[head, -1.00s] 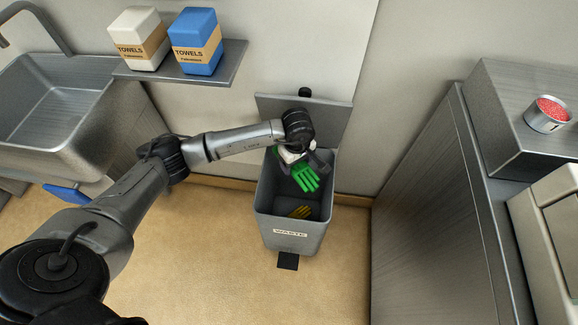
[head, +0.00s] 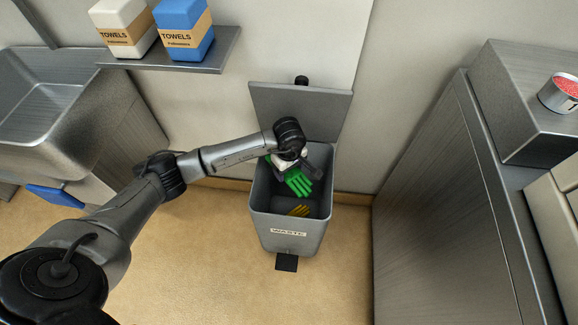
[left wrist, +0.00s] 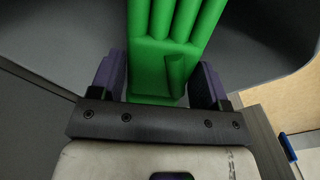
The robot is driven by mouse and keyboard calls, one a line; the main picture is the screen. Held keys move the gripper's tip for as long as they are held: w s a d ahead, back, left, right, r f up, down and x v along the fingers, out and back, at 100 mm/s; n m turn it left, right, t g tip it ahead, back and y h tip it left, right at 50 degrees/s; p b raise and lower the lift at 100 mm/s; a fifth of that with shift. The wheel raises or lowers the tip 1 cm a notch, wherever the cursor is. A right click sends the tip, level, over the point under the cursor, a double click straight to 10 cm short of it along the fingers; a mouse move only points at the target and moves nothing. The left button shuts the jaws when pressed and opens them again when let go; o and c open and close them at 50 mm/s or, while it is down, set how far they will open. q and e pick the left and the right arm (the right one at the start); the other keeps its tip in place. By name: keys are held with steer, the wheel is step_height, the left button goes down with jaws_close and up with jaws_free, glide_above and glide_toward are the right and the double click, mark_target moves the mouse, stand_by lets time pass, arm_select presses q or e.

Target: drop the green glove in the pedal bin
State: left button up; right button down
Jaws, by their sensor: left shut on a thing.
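The green glove (head: 299,182) hangs fingers-down over the open mouth of the grey pedal bin (head: 289,243). The bin is labelled WASTE and its lid stands up at the back. My left gripper (head: 291,169) is above the bin opening and shut on the glove's cuff end. In the left wrist view the glove (left wrist: 165,45) sits between the two purple-grey finger pads of my left gripper (left wrist: 158,86), with its fingers pointing away. My right gripper is not in view.
The bin's raised lid (head: 300,108) leans near the wall. A shelf (head: 200,62) with white and blue towel packs is above left, beside a sink (head: 55,110). A steel cabinet (head: 440,200) stands right. Floor (head: 200,270) in front is clear.

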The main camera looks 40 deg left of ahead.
arm_select(q)
steer(key=o, duration=1)
step_height(320, 180, up, 14)
steer(key=p, duration=0.6)
steer(key=shift+f, duration=0.1)
